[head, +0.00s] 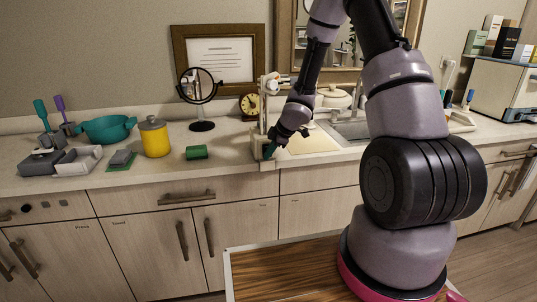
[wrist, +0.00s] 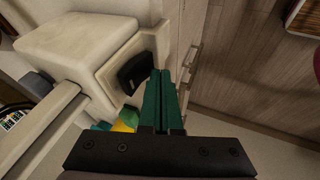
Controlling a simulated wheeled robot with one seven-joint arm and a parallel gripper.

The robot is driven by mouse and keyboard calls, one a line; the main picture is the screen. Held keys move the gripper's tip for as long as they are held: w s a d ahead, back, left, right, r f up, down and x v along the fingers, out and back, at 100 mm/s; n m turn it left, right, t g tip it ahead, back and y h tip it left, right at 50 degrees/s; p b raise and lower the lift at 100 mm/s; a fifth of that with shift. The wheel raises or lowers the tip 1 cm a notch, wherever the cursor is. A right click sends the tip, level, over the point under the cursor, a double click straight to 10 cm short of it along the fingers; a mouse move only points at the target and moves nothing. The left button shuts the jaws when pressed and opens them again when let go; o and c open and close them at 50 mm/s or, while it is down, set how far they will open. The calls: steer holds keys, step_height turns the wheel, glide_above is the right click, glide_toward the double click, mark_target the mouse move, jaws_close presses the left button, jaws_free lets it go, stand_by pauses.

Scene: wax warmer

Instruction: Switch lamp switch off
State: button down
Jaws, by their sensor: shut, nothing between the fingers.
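The lamp (head: 263,112) is a cream post on a block base at the counter's front edge. In the wrist view its pale block base (wrist: 70,45) fills the upper left, with a black rocker switch (wrist: 135,73) on the face turned toward my gripper. My gripper (wrist: 161,76) has its green fingers shut and empty, tips just right of the switch. I cannot tell whether they touch it. In the head view my gripper (head: 268,152) is at the lamp's base, and the switch is hidden.
Cabinet fronts (head: 240,235) drop below the counter edge.

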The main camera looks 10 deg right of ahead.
steer(key=shift+w+f, duration=0.25)
steer(key=shift+f, duration=0.05)
steer(key=shift+r, duration=0.8)
